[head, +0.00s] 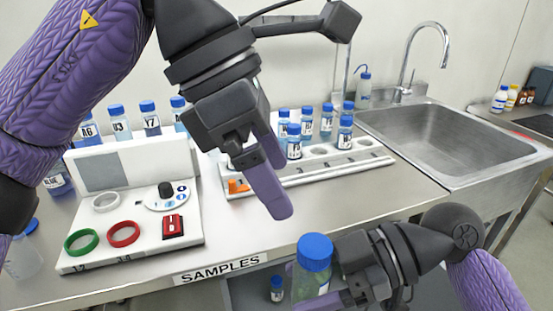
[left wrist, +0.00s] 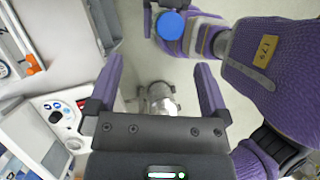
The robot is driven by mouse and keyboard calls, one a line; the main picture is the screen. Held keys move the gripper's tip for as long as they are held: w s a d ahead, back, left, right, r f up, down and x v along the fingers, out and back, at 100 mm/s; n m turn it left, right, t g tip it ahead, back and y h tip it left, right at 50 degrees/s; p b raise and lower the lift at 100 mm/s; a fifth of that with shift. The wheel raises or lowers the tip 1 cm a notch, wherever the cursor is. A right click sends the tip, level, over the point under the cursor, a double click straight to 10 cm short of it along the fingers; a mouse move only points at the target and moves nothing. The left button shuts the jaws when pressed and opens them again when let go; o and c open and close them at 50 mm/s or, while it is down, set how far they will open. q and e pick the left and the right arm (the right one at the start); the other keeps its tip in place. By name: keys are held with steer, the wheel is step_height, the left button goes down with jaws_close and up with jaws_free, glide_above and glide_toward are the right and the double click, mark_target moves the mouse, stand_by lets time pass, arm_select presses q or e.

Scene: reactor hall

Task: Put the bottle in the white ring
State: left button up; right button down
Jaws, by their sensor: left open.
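A clear bottle with a blue cap (head: 315,252) is upright in my right gripper (head: 308,291), in front of the bench edge. Its cap also shows in the left wrist view (left wrist: 171,25), beside the right gripper. The white ring (head: 105,201) lies on the white sample board (head: 185,236), behind the green ring (head: 81,242) and red ring (head: 123,234). No bottle stands in it. My left gripper (head: 272,178) is open and empty above the bench, right of the board. Its two fingers are apart in the left wrist view (left wrist: 159,75).
Several blue-capped bottles stand in a white rack (head: 340,164) behind the left gripper. More labelled bottles stand behind the board's upright panel (head: 100,170). A sink (head: 450,140) is at right. The bench strip behind the SAMPLES label (head: 220,269) is clear.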

mark_target(315, 243)
arm_select(q)
steer(key=shift+t+y, duration=0.3)
steer(key=shift+t, duration=0.1)
steer(key=x, duration=0.3)
steer(key=s+x, duration=0.1)
steer(key=x, duration=0.7)
steer(key=shift+s+d+r, duration=0.15)
steer(key=shift+s+d, duration=0.2)
steer(key=shift+s, duration=0.05)
jaws_close()
arm_select(e)
jaws_free()
